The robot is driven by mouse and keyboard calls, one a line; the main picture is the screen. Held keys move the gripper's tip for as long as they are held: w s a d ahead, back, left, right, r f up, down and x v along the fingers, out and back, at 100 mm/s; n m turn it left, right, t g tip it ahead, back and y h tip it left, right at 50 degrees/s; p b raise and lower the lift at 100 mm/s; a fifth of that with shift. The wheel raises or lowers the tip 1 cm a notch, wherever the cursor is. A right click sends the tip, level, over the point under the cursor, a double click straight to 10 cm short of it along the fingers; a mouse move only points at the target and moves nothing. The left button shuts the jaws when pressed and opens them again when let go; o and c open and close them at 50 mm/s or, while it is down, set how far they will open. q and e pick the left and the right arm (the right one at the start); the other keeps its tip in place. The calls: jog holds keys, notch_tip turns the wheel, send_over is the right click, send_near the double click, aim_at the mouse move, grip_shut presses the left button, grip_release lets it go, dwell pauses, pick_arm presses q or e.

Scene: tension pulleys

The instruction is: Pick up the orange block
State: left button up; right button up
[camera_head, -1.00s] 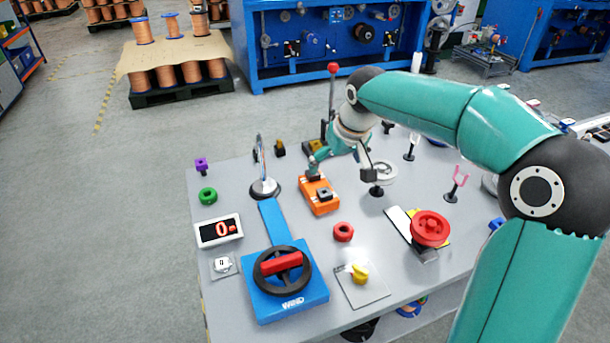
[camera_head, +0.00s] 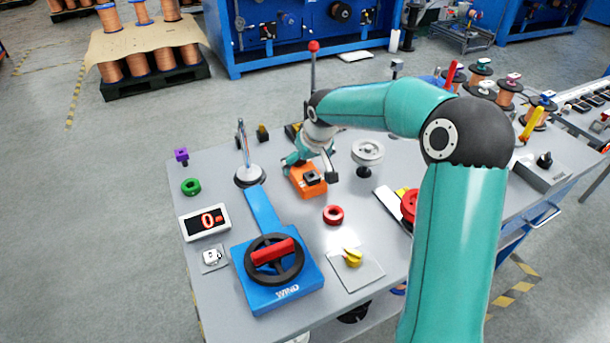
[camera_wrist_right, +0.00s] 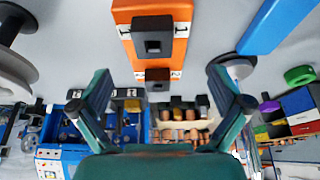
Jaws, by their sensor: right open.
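The orange block (camera_head: 308,187) lies on the grey table, with black square parts on its top. In the right wrist view the orange block (camera_wrist_right: 150,72) shows at top centre, with white number labels. My right gripper (camera_head: 311,168) is open at the far end of the block, one finger to its left and one to its right in the head view. The block seems apart from both fingers. My left gripper is not in view.
A blue crank device (camera_head: 280,275) and a number display (camera_head: 204,222) stand at front left. A round-based stand (camera_head: 249,175) is left of the block.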

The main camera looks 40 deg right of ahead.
aim_at(305, 171)
jog(key=x, duration=0.5)
jog(key=shift+s+d+f, duration=0.1)
jog(key=shift+d, duration=0.1)
jog(key=c, duration=1.5)
jog(key=shift+c, duration=0.5)
